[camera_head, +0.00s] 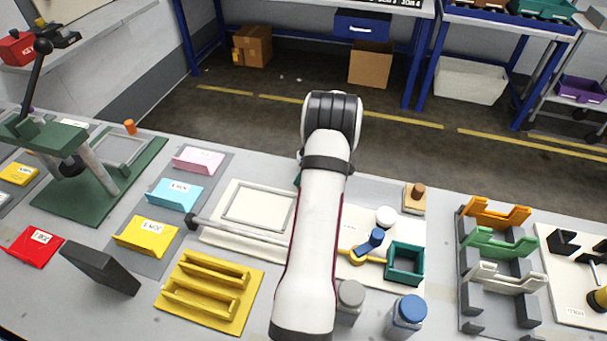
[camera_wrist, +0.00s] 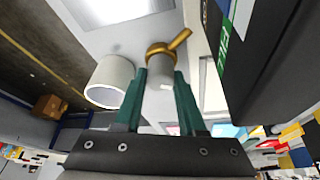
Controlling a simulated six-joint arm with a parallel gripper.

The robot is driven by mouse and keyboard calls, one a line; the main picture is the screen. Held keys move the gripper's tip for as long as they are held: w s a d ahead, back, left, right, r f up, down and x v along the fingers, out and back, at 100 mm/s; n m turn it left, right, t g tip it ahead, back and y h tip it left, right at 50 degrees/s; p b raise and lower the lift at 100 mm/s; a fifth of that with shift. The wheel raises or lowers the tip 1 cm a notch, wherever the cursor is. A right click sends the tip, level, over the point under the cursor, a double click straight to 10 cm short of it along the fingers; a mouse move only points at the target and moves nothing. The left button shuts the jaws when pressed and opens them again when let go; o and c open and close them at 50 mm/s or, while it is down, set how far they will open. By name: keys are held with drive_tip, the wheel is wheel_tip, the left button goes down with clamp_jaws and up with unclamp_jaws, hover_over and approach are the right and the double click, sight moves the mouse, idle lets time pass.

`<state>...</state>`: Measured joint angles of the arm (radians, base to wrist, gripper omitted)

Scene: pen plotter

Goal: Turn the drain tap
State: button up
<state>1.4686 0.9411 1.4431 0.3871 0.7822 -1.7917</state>
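In the wrist view, a brass ring with a short lever (camera_wrist: 178,41) sits around a pale grey cylinder (camera_wrist: 161,74); it looks like the tap. The lever points up and right. My gripper (camera_wrist: 161,78) has two teal fingers, parted, one on each side of the cylinder's near end. I cannot tell whether they touch it. In the head view my arm hides the gripper. There, a blue part (camera_head: 376,238) stands by a brass piece (camera_head: 350,254) on a cream board (camera_head: 370,287); I cannot tell whether this is the same tap.
A hollow white cylinder (camera_wrist: 109,80) stands close left of the fingers, and a black block with a green label (camera_wrist: 265,60) is close on the right. In the head view, a green open box (camera_head: 406,263), a blue-capped jar (camera_head: 409,312) and a grey-capped jar (camera_head: 350,296) stand right of my arm.

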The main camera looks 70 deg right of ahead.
drive_tip(key=o, duration=0.4)
drive_tip(key=v, duration=1.5)
drive_tip(key=shift+s+a+r, duration=0.1)
drive_tip(key=shift+s+r, duration=0.1)
drive_tip(key=shift+r, duration=0.15)
